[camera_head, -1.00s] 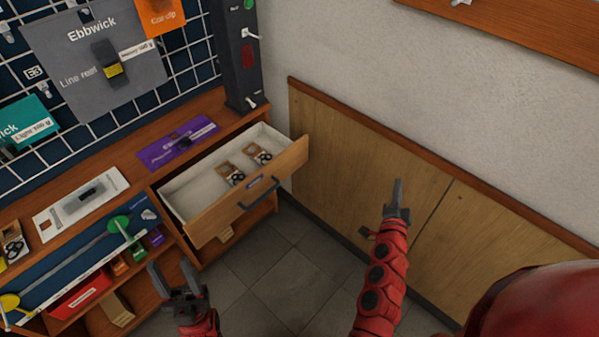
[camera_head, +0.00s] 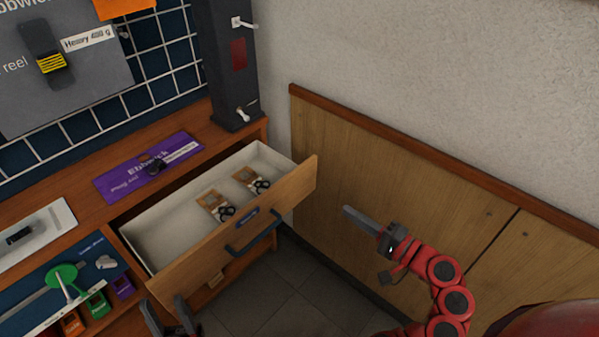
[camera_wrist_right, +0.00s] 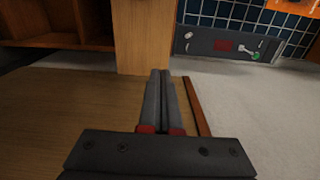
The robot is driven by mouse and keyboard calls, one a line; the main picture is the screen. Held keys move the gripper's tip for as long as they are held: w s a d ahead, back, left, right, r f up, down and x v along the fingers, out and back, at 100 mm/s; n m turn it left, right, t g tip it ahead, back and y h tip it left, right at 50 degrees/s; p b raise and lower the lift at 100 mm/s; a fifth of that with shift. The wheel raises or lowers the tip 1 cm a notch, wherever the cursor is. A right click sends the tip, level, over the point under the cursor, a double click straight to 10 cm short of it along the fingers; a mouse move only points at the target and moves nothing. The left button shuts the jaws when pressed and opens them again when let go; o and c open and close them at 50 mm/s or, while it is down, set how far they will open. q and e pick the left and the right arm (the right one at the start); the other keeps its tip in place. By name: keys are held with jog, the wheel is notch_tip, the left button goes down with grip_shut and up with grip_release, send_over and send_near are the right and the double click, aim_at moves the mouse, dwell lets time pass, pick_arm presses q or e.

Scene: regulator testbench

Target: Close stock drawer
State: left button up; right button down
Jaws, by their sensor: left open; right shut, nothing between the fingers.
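The stock drawer (camera_head: 217,240) is pulled out of the wooden bench in the head view, with a wooden front and a dark blue bar handle (camera_head: 256,239). Two small brown packets with black rings (camera_head: 217,205) lie inside it. My right gripper (camera_head: 348,212) is shut and empty, to the right of the drawer front and apart from it, pointing left. In the right wrist view its shut fingers (camera_wrist_right: 165,88) point towards an upright wooden panel, likely the drawer front (camera_wrist_right: 143,38). My left gripper (camera_head: 168,312) is open and empty at the bottom edge, below the drawer's near corner.
A purple packet (camera_head: 148,168) lies on the bench top. A dark upright post (camera_head: 228,65) stands at the bench's end. Wood wall panelling (camera_head: 400,190) runs close behind my right gripper. Tiled floor (camera_head: 290,295) is clear below the drawer.

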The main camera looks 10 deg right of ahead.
aim_at(296, 178)
jog(key=b+x, duration=0.1)
jog(key=x, duration=1.3)
jog(key=shift+s+a+r+b, duration=0.15)
jog(key=shift+a+b, duration=0.1)
jog(key=shift+b, duration=0.1)
